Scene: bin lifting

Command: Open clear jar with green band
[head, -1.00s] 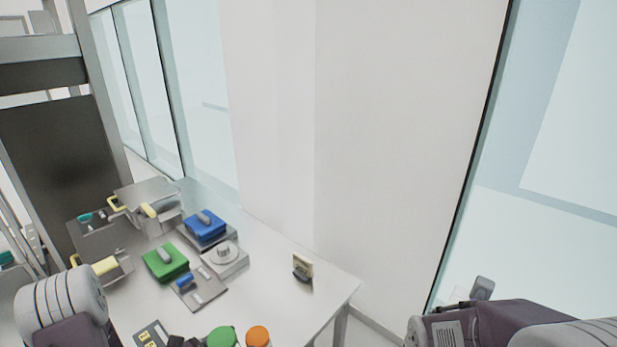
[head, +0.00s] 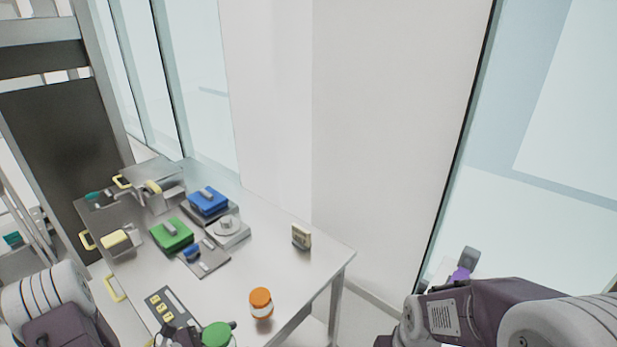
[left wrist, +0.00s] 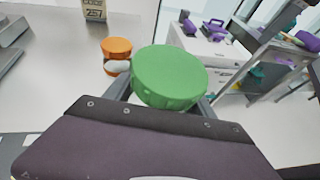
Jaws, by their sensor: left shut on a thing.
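The jar with the green lid (head: 217,335) is at the bottom edge of the head view, and its body is mostly cut off there. In the left wrist view its round green lid (left wrist: 170,78) sits between the fingers. My left gripper (head: 190,338) is shut on this jar, beside the table's front edge. The lid is on the jar.
An orange-lidded jar (head: 261,303) stands near the table's front edge. A small box (head: 301,236), green case (head: 171,234), blue case (head: 208,202) and scale-like device (head: 228,230) stand further back. A flat panel with yellow labels (head: 168,306) lies at the left. The right front of the table is clear.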

